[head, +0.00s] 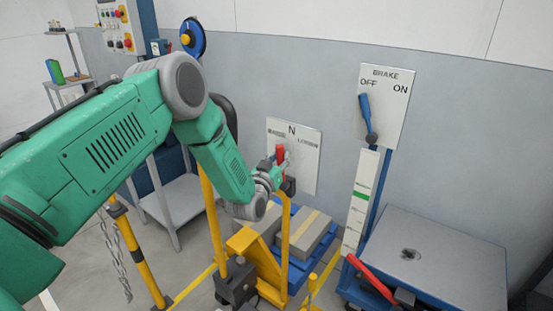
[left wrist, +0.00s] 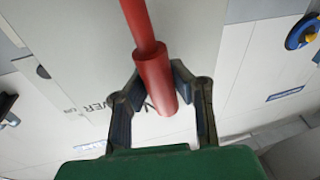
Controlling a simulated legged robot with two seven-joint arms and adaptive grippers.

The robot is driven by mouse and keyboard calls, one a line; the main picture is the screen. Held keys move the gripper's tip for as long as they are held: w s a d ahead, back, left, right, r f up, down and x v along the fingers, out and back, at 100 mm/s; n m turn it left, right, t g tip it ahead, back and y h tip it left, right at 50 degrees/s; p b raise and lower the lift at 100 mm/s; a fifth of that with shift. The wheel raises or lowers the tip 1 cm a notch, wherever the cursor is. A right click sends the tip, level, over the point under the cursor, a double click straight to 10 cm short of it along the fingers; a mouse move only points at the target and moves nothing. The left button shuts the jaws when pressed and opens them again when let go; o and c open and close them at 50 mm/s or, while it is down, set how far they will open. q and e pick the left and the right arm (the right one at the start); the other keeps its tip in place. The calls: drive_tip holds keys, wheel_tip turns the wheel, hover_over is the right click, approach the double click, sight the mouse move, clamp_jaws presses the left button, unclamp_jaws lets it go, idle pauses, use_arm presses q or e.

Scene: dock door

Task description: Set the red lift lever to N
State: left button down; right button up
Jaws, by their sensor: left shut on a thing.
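The red lift lever (head: 280,153) stands close to upright in front of a white plate (head: 309,158). The plate has an N at its top middle and smaller words at left and right; the right one seems to read LOWER. In the head view the lever's top shows just below and slightly left of the N. My left gripper (head: 277,174) is at the lever, partly hidden by its own wrist. In the left wrist view the red lever (left wrist: 150,70) runs between the two dark fingers, and the gripper is shut on it. My right gripper is not in view.
A BRAKE plate (head: 391,105) with a blue lever (head: 367,118) is on the right, above a grey platform (head: 435,258) with a red handle (head: 372,278). Yellow posts (head: 213,215) and a blue pallet with boxes (head: 310,233) stand near my left arm.

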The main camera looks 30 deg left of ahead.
use_arm(q)
drive_tip(key=shift+d+m, duration=0.6)
drive_tip(key=shift+m, duration=0.1)
drive_tip(key=c, duration=1.3)
unclamp_jaws()
drive_tip(key=shift+s, duration=0.15)
drive_tip(key=shift+s, duration=0.2)
drive_tip(key=s, duration=0.3)
drive_tip(key=s+d+f, duration=0.1)
drive_tip(key=s, duration=0.7)
drive_tip(key=shift+s+d+f, duration=0.15)
drive_tip(key=shift+d+f, duration=0.05)
drive_tip(key=shift+f, duration=0.15)
